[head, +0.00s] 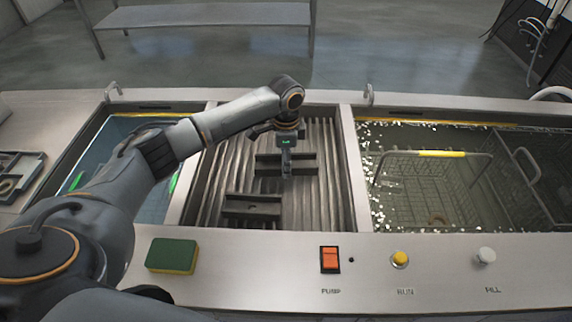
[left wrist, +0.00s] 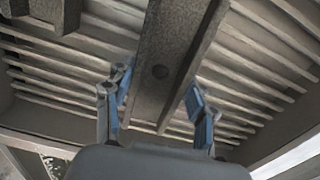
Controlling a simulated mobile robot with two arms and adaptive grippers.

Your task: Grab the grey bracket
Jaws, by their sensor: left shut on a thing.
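A grey bracket (head: 305,167) lies across the ribbed floor of the middle bay, toward its far half. My left gripper (head: 286,165) reaches down over its middle from above and is shut on it. In the left wrist view the bracket (left wrist: 163,60), a long channel shape with a round hole, runs between the two blue-padded fingers of the gripper (left wrist: 158,98). A second dark grey bracket (head: 251,208) lies nearer the front of the bay; a dark block shows at the wrist view's upper left. My right gripper is not in view.
The right tank holds liquid and a wire basket with a yellow handle (head: 441,153). The left tank (head: 118,130) is partly hidden behind my arm. A green and yellow sponge (head: 172,256), an orange pump switch (head: 330,260) and two knobs sit on the front ledge.

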